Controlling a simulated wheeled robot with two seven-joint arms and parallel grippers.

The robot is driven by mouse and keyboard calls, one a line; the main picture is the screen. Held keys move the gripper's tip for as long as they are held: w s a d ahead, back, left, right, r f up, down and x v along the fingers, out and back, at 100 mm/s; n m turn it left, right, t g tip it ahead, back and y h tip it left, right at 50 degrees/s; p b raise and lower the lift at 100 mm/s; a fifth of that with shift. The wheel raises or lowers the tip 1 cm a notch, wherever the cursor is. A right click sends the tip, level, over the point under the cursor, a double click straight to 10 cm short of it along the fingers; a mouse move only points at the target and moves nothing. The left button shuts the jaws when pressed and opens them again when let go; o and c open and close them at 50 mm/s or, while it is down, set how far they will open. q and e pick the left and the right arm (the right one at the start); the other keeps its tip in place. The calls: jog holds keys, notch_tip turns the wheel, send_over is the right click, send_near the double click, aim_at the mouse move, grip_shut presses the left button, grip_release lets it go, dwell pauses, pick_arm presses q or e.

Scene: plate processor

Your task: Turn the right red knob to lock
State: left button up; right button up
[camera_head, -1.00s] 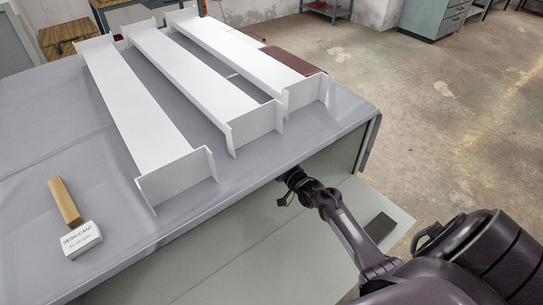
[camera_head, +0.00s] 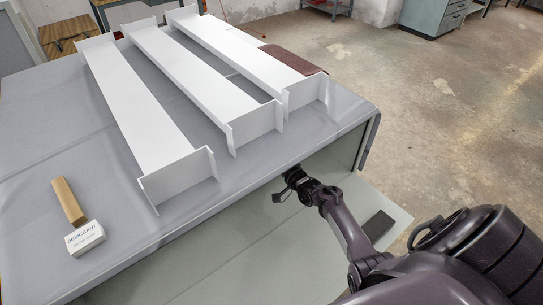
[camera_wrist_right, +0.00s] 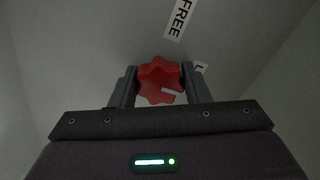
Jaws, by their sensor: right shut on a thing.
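In the right wrist view a red lobed knob (camera_wrist_right: 158,72) sits between the two fingers of my right gripper (camera_wrist_right: 160,88), which is shut on it. The knob bears a pale mark. A white label reading FREE (camera_wrist_right: 180,18) is above it, and a partly hidden label showing an L (camera_wrist_right: 200,67) is at its right. In the head view my right gripper (camera_head: 288,184) is at the front face of the machine, just under the edge of its top. The knob is hidden there. My left gripper is not in view.
A pale shelf (camera_head: 240,260) lies below the front edge. Open floor is at the right.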

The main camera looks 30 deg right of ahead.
jog(key=o, duration=1)
jog(key=shift+c, duration=0.2)
jog(key=shift+s, duration=0.1)
jog(key=s, duration=0.7)
jog(key=shift+s+d+p, duration=0.3)
jog(key=shift+s+p, duration=0.05)
jog(key=shift+f, duration=0.1)
